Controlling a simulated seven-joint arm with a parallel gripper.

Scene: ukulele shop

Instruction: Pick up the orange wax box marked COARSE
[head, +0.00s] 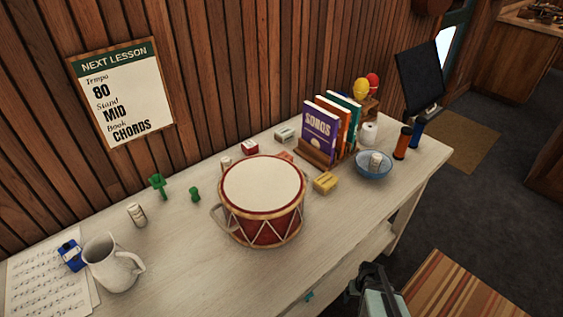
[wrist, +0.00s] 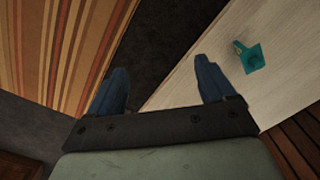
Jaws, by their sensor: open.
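No box marking is legible in the head view, so I cannot tell which one reads COARSE. A small orange-red box (head: 286,156) lies on the white table behind the drum, partly hidden by it. A yellow-orange box (head: 325,182) lies right of the drum, in front of the book rack. A red box (head: 250,148) and a pale green box (head: 284,134) lie nearer the wall. My gripper (wrist: 160,88) is open and empty. In the head view my gripper (head: 371,277) is at the bottom, off the table's front edge, well apart from the boxes.
A red drum (head: 262,219) stands mid-table (head: 190,263). The books (head: 320,132) and a blue bowl (head: 374,170) are to its right. A white jug (head: 108,267) stands left. A teal object (wrist: 254,58) is at the table edge. A striped rug (head: 465,290) lies below.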

